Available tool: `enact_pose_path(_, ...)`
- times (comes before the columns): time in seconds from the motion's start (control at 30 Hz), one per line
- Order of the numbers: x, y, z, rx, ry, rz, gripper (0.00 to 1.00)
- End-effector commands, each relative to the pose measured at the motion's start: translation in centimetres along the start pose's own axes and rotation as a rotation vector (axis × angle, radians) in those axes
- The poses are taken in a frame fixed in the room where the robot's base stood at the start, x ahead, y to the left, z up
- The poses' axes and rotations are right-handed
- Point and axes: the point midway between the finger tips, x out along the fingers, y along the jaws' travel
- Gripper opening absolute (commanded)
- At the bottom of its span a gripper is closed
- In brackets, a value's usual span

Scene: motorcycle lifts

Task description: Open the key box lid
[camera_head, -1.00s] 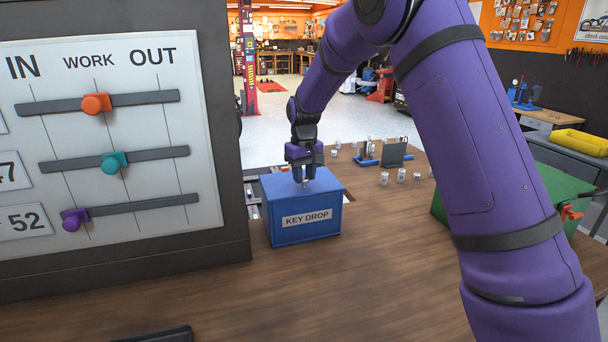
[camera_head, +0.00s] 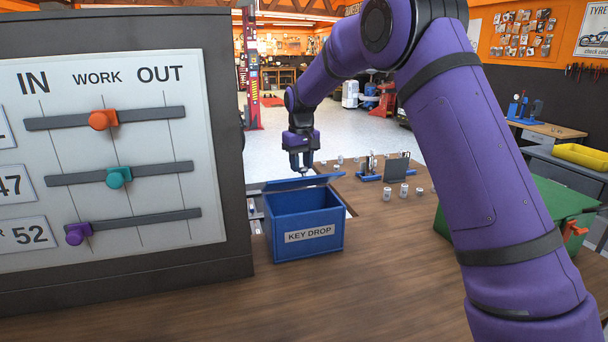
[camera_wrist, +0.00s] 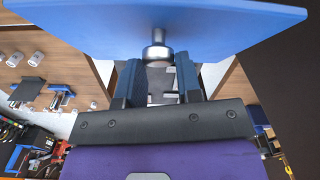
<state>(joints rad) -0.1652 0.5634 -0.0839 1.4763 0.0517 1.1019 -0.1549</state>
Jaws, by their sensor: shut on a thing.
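The blue key box (camera_head: 306,225), labelled KEY DROP, stands on the wooden bench in the head view. Its blue lid (camera_head: 325,180) is raised and tilted at the back of the box, and the dark inside shows at the top. My gripper (camera_head: 301,167) is behind and above the box, at the lid. In the wrist view the underside or face of the lid (camera_wrist: 230,18) fills the top, with a metal knob (camera_wrist: 157,56) standing out from it. My gripper (camera_wrist: 157,72) is shut on this knob, its fingers on either side.
A dark board with IN, WORK and OUT sliders (camera_head: 112,150) stands close to the left of the box. Small cylinders (camera_head: 403,190) and a blue stand (camera_head: 396,170) are behind to the right. A green case (camera_head: 560,205) is at the right. The bench front is clear.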

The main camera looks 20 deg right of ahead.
Motion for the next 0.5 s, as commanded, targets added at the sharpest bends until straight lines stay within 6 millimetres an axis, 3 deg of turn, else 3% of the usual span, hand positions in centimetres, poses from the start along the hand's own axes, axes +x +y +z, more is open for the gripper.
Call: enact_pose_path(0.5, -1.4, 2.0, -5.8, 0.005, 0.0, 0.006, 0.0)
